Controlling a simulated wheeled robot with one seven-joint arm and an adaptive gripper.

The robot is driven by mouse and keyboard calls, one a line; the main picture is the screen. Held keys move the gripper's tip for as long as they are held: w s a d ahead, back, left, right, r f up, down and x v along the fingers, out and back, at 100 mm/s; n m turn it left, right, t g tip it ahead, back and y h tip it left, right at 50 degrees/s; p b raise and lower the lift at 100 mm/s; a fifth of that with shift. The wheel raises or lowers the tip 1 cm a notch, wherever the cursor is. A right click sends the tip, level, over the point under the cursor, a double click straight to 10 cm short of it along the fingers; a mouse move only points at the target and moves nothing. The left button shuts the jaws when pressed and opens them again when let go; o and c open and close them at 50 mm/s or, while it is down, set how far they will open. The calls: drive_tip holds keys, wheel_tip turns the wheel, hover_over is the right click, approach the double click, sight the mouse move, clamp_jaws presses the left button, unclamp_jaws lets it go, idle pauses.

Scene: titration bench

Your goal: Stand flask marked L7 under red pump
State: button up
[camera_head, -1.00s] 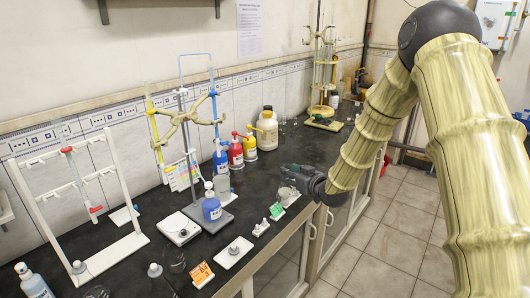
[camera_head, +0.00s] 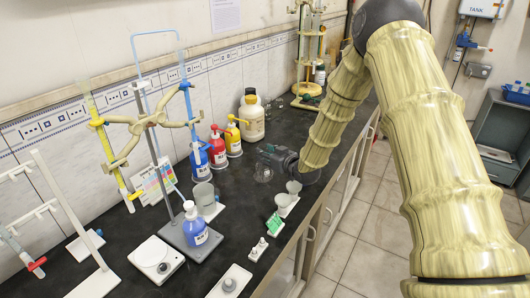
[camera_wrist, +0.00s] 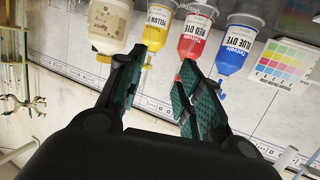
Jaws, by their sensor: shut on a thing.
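The red pump is on the red dye bottle (camera_head: 217,152), which stands against the back wall between the blue dye bottle (camera_head: 199,162) and the yellow dye bottle (camera_head: 233,138). In the wrist view the red dye bottle (camera_wrist: 197,38) appears upside down beyond the fingers. My gripper (camera_head: 266,153) is shut on a clear glass flask (camera_head: 263,174), low over the bench in front and to the right of the red bottle. The flask is faint, and I cannot read a mark on it or tell whether it touches the bench. In the wrist view my fingers (camera_wrist: 160,78) stand apart.
A large cream jug (camera_head: 251,118) stands behind, right of the yellow bottle. A burette stand (camera_head: 187,232) with a blue bottle is left. Dark bench lies clear before the pumps.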

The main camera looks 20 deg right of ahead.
drive_tip(key=w+a+f+b, duration=0.2)
drive_tip(key=w+a+b, duration=0.3)
drive_tip(key=w+a, duration=0.4)
drive_tip(key=shift+w, duration=1.35)
idle(0.3)
drive_tip(key=shift+a+f, duration=0.1)
drive_tip(key=shift+a, duration=0.05)
drive_tip(key=shift+f+b, duration=0.45)
drive_tip(key=shift+f, duration=0.05)
idle(1.2)
drive_tip(key=o, duration=0.8)
drive_tip(key=shift+c, duration=0.6)
drive_tip(key=shift+s, duration=0.15)
